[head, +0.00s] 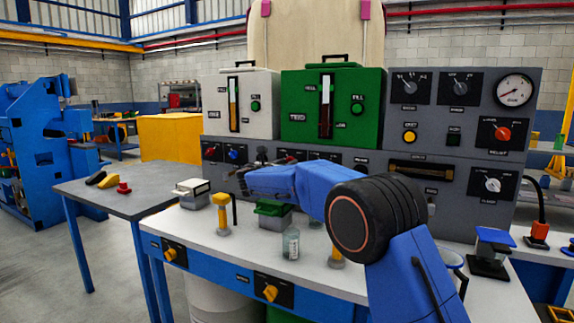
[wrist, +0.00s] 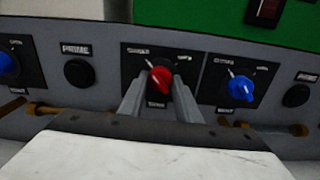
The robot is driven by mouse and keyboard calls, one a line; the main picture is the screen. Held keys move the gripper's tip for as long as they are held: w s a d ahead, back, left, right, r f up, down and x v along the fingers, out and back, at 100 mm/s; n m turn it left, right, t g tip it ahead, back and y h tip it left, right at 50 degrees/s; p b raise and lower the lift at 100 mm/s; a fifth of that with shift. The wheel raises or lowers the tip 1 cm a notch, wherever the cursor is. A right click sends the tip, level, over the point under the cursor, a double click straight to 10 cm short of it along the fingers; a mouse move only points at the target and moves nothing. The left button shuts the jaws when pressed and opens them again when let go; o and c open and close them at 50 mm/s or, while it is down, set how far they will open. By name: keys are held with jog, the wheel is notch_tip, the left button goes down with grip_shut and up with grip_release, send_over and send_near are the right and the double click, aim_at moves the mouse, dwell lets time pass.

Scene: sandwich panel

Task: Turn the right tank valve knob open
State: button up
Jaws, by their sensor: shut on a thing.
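In the wrist view a red knob (wrist: 161,82) sits on a black plate on the grey panel, below the left end of the green tank. Its white mark seems to point up and left; the labels are too blurred to read. My gripper (wrist: 160,88) has one finger on each side of this red knob and is shut on it. A blue knob (wrist: 241,88) is to the right, outside the fingers. In the head view the green tank (head: 367,122) stands right of the white tank (head: 262,104). My blue arm hides part of the knob row there.
The wrist view shows a PRIME button (wrist: 78,72) and another blue knob (wrist: 8,64) to the left. In the head view a glass jar (head: 291,245), a yellow-topped post (head: 222,213) and a green-topped box (head: 272,214) stand on the bench below my arm.

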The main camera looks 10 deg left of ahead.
jog(key=shift+f+m, duration=0.1)
jog(key=shift+m, duration=8.6)
jog(key=o, duration=1.1)
jog(key=shift+c, duration=0.2)
